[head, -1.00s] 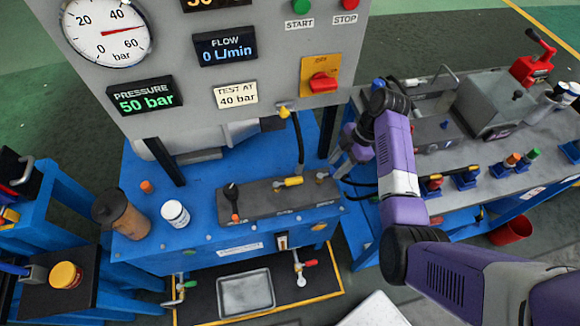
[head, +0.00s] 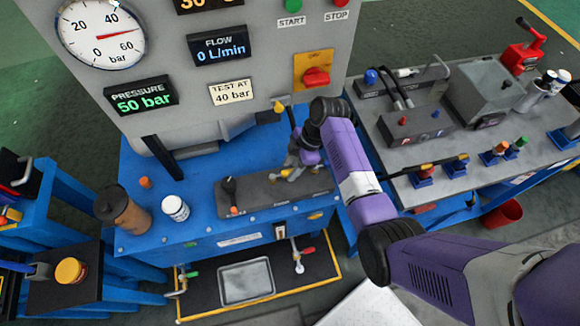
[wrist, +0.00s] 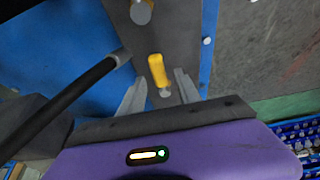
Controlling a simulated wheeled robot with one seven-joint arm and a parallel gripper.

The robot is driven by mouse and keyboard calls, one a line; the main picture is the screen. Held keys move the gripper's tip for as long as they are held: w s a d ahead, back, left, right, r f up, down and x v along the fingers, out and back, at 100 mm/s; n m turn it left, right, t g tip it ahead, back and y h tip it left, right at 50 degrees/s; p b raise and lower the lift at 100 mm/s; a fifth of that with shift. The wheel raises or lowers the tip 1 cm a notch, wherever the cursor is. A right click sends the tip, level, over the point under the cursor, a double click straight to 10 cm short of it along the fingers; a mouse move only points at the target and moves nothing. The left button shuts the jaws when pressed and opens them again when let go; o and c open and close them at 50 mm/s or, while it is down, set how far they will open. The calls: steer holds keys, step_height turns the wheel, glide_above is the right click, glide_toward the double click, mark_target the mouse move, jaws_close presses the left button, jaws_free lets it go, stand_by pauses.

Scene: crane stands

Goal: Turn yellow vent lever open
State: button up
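The yellow vent lever (wrist: 158,70) shows in the wrist view as a short rounded yellow bar on a round grey stem, on the dark grey manifold block (head: 258,195). My gripper (wrist: 159,77) is open, with one finger on each side of the lever's near end; gaps show, and contact cannot be told. In the head view my gripper (head: 288,172) is low over the right half of the manifold, and hides most of the lever. The pressure display (head: 141,98) reads 50 bar, and the flow display (head: 221,47) reads 0 L/min.
A black hose (wrist: 65,105) passes left of my gripper. A black lever (head: 229,187) stands at the manifold's left end. The panel with a red switch (head: 316,77) rises behind.

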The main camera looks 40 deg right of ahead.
steer(key=shift+w+a+f, duration=0.1)
steer(key=shift+a+f, duration=0.1)
steer(key=shift+f, duration=0.2)
jaws_close()
stand_by(1.3)
